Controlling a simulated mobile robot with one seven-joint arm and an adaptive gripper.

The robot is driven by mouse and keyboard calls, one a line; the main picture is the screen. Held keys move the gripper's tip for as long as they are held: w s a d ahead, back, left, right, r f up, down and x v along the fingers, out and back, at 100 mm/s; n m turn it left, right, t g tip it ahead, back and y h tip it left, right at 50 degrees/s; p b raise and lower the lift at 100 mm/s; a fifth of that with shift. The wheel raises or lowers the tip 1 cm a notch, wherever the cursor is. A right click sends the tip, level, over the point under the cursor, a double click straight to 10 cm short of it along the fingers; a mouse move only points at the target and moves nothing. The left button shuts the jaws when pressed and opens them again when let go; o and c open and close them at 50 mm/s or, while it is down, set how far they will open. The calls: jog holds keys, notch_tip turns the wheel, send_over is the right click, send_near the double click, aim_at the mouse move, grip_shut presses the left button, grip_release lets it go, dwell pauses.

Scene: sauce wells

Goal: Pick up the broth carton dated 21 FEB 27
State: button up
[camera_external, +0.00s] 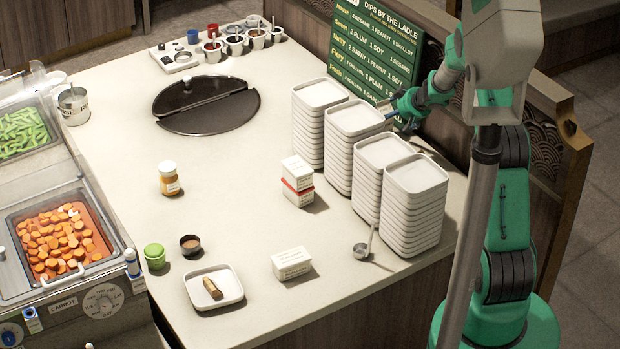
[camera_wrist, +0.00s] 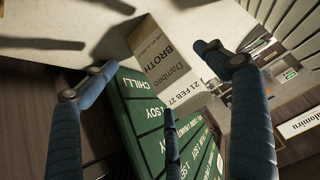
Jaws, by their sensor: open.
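In the wrist view a white and grey-brown carton (camera_wrist: 168,68) reads "BROTH" and "21 FEB 27". It lies just beyond my gripper (camera_wrist: 156,58), whose dark blue fingers are spread on both sides of it, with a third finger below. The gripper is open, and I see no clear contact with the carton. In the external view my gripper (camera_external: 393,114) is beside the menu board, behind the plate stacks, and mostly hidden. I cannot pick out this carton there.
The green menu board (camera_external: 377,45) is close to the gripper and also fills the lower wrist view (camera_wrist: 150,125). Tall plate stacks (camera_external: 413,205) stand in front. Small stacked boxes (camera_external: 297,170) and a single box (camera_external: 291,263) sit on the counter, their dates unreadable.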

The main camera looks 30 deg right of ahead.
dwell(0.3)
jog(key=shift+b+x, duration=1.25)
jog(key=shift+x, duration=1.3)
jog(key=c, duration=1.7)
jog(key=shift+r, duration=0.2)
jog(key=shift+c, duration=0.2)
jog(key=shift+r+p, duration=3)
jog(key=shift+r, duration=1.9)
